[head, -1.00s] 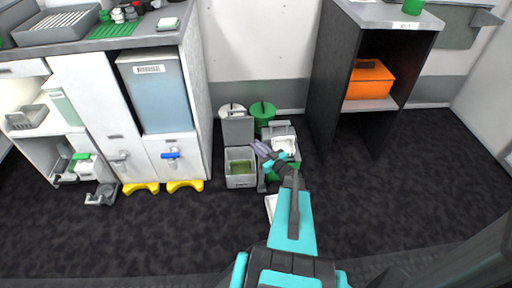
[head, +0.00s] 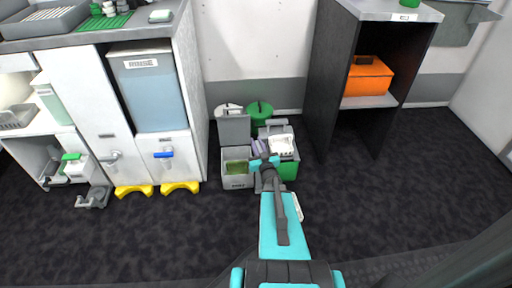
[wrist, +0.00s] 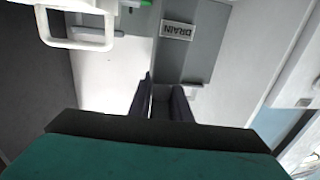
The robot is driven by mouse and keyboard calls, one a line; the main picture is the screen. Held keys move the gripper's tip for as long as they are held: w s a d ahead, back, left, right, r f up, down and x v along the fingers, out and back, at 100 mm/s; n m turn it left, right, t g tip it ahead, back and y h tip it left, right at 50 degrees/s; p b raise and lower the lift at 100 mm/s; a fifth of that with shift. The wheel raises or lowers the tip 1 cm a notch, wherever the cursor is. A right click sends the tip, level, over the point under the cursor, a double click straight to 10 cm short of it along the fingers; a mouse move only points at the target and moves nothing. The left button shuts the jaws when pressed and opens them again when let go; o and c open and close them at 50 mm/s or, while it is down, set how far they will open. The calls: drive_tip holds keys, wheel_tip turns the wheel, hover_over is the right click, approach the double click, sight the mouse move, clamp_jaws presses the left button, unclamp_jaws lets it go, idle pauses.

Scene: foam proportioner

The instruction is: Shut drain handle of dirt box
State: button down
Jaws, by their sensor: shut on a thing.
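My gripper (head: 257,147) is low by the floor, between an open grey box (head: 237,183) and a grey-and-green box (head: 287,171). The label is upside down on a grey panel (wrist: 205,52). The head view does not show which box carries that label.
A cabinet with a RINSE tank (head: 150,92) and blue tap (head: 163,154) stands left. A dark shelf holding an orange box (head: 367,78) stands right. Green (head: 260,112) and white round lids are behind the boxes. Dark floor (head: 170,240) in front is clear.

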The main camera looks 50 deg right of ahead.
drive_tip(key=shift+s+d+m+g+h+b, duration=0.1)
drive_tip(key=shift+d+m+g+h+b, duration=0.1)
drive_tip(key=shift+m+g+h+b, duration=0.6)
drive_tip(key=shift+s+d+m+g+h+b, duration=0.15)
drive_tip(key=shift+h+b, duration=0.35)
drive_tip(key=shift+b, duration=0.55)
drive_tip(key=shift+w, duration=0.1)
drive_tip(key=c, duration=1.7)
unclamp_jaws()
drive_tip(key=shift+a, duration=0.15)
drive_tip(key=p+v, duration=0.2)
drive_tip(key=v, duration=0.4)
drive_tip(key=shift+r, duration=0.2)
drive_tip(key=shift+p+v, duration=3.65)
drive_tip(key=shift+v, duration=0.2)
drive_tip(key=shift+f, duration=0.2)
